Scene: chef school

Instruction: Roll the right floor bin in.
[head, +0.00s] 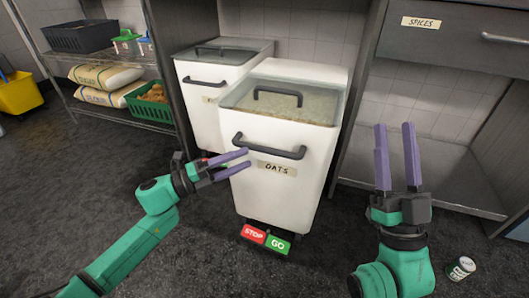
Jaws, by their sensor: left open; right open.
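The right floor bin (276,178) is a white bin labelled OATS, with a clear lid (318,103) and a dark front handle (270,148). It stands further forward than the white bin on its left, out from under the counter. A red STOP pedal (254,234) and a green GO pedal (278,244) are at its foot. My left gripper (246,162) is open and empty at the bin's front, left of the label and just below the handle; I cannot tell if it touches. My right gripper (394,130) is open and empty, pointing up, right of the bin.
The left white bin (203,92) stands under the counter. An empty bay lies right of the oats bin, beneath the SPICES drawer (455,32). A can (461,268) lies on the floor at right. A shelf with sacks (104,74) and a yellow bucket (18,93) are at left.

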